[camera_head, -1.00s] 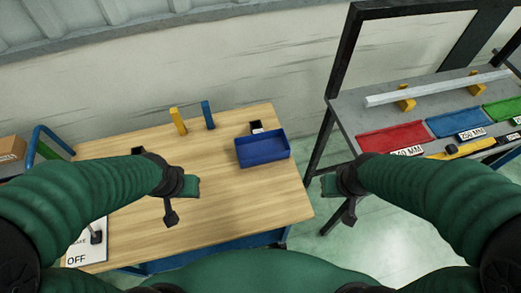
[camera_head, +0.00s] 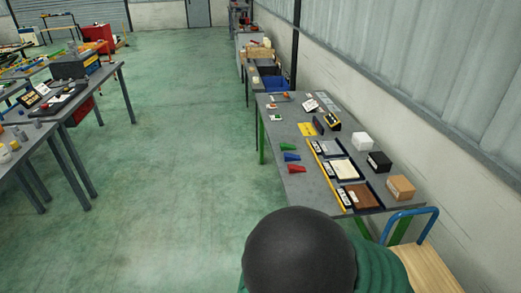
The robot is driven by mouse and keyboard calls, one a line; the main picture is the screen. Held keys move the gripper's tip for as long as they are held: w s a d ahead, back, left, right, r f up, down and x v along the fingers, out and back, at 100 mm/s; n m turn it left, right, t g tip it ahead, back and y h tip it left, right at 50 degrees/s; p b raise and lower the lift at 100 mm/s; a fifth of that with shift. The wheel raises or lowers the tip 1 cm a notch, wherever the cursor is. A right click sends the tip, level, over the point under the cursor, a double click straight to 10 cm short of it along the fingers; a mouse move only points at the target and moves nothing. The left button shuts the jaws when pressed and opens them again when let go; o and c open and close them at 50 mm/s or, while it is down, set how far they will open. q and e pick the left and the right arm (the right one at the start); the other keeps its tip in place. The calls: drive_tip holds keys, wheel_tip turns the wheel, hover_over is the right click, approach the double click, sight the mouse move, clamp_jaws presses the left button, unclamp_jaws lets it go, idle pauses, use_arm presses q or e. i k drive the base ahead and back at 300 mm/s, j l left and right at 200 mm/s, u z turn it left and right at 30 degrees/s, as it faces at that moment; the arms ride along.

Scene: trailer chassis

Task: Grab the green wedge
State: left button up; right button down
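A small green wedge (camera_head: 288,147) lies on the grey table (camera_head: 285,187) along the right wall, near the table's left edge. A blue wedge (camera_head: 291,156) and a red wedge (camera_head: 296,168) lie in a row just nearer to me. Neither of my grippers is in this view.
Trays (camera_head: 343,169) with a yellow strip lie right of the wedges. White, black and brown boxes (camera_head: 400,187) stand along the wall side. Open green floor (camera_head: 190,170) lies left of the grey table, with other workbenches further left.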

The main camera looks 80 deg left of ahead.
sight(284, 147)
drive_tip(key=u, duration=2.4)
drive_tip(key=i+u, duration=0.25)
drive_tip(key=i+j+u, duration=0.1)
drive_tip(key=u, duration=0.15)
drive_tip(key=i, duration=1)
drive_tip(key=i+j+z, duration=0.1)
drive_tip(key=i, duration=0.95)
drive_tip(key=i+j, duration=0.1)
drive_tip(key=i, duration=0.9)
